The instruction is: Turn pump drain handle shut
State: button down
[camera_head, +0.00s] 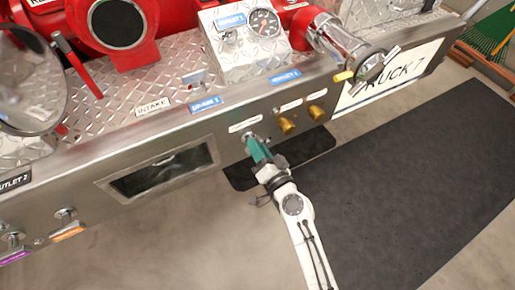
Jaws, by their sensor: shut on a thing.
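The pump drain handle appears to be the green handle (257,150) on the front face of the metal bumper (150,192), below a small white label (245,124) too small to read. My gripper (264,164) reaches it from below and is shut on the green handle. The gripper covers the handle's lower part, and the exact turn angle of the handle is hard to tell.
Two brass caps (287,125) sit just right of the handle. A recessed opening (165,172) lies to the left. A chrome outlet (340,45) and a gauge panel (245,30) stand above. A dark mat (420,170) covers the open floor at right.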

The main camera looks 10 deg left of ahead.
jog(key=shift+d+f+m, duration=0.1)
jog(key=shift+f+m, duration=0.05)
jog(key=shift+m, duration=2)
jog(key=shift+f+m, duration=0.1)
jog(key=shift+m, duration=2.05)
jog(key=c, duration=1.2)
grip_release()
jog(key=shift+o, duration=0.2)
jog(key=v, duration=1)
jog(key=shift+s+d+b, duration=0.3)
jog(key=shift+b, duration=0.15)
